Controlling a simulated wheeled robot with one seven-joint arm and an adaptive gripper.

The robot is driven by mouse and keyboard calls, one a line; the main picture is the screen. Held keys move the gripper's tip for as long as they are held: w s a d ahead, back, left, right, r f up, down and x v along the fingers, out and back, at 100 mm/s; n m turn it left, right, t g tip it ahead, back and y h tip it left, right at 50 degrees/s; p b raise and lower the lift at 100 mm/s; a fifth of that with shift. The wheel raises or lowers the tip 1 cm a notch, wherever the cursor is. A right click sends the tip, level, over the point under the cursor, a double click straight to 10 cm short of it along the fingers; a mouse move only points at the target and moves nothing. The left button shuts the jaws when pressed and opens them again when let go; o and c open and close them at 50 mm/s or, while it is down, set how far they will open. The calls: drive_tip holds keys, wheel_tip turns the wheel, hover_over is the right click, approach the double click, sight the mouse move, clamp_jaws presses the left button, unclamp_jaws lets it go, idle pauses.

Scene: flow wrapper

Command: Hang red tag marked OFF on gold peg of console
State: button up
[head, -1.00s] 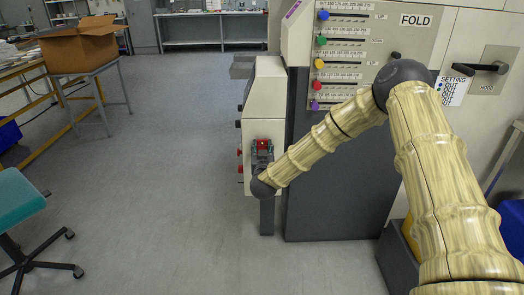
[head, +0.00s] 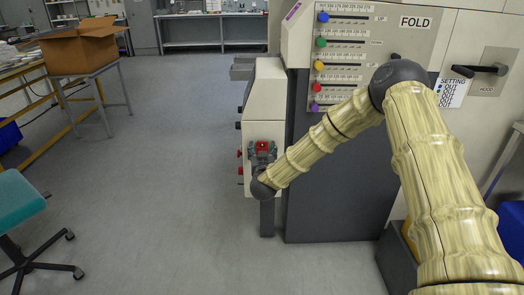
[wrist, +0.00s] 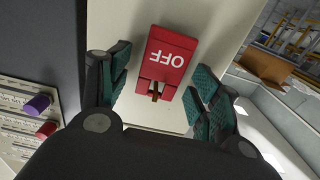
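The red tag (wrist: 168,58) with white OFF lettering shows upside down in the wrist view, against the pale console face (wrist: 215,25). A small gold-brown peg (wrist: 155,91) shows at the tag's slotted end, and the tag appears to hang on it. My gripper (wrist: 162,66) is open, with one teal-padded finger on each side of the tag and a gap at both sides. In the head view the tag (head: 263,146) is a small red patch on the console (head: 264,100), between the fingers of my gripper (head: 263,150). The peg is hidden there.
Coloured slider knobs (head: 323,16) and the FOLD panel (head: 416,22) are right of the console. Red knobs (head: 239,154) stick out at its left side. A cardboard box (head: 78,48) stands on a table at left.

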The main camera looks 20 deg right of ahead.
drive_tip(key=v, duration=1.2)
drive_tip(key=s+a+f+n+g+y, duration=0.1)
drive_tip(key=s+a+f+g+y, duration=0.15)
drive_tip(key=s+f, duration=0.6)
drive_tip(key=s+a+f+n+g+y, duration=0.2)
drive_tip(key=s+a+f+g, duration=0.3)
drive_tip(key=f, duration=0.7)
drive_tip(key=s+d+f+g, duration=0.15)
drive_tip(key=s+f, duration=0.25)
drive_tip(key=s, duration=0.5)
drive_tip(key=s+d+f+g+y, duration=0.1)
drive_tip(key=s+f+g, duration=0.25)
drive_tip(key=s, duration=0.45)
drive_tip(key=s+d+f+g, duration=0.1)
drive_tip(key=s+f, duration=0.4)
drive_tip(key=s, duration=0.4)
drive_tip(key=s+d+g, duration=0.3)
drive_tip(key=s+g, duration=0.1)
drive_tip(key=s, duration=0.9)
wheel_tip(320, 180, up, 19)
drive_tip(key=p, duration=2)
drive_tip(key=shift+w+r, duration=0.2)
drive_tip(key=shift+w, duration=0.05)
drive_tip(key=shift+a+h, duration=0.15)
drive_tip(key=shift+h, duration=0.1)
drive_tip(key=shift+c, duration=0.5)
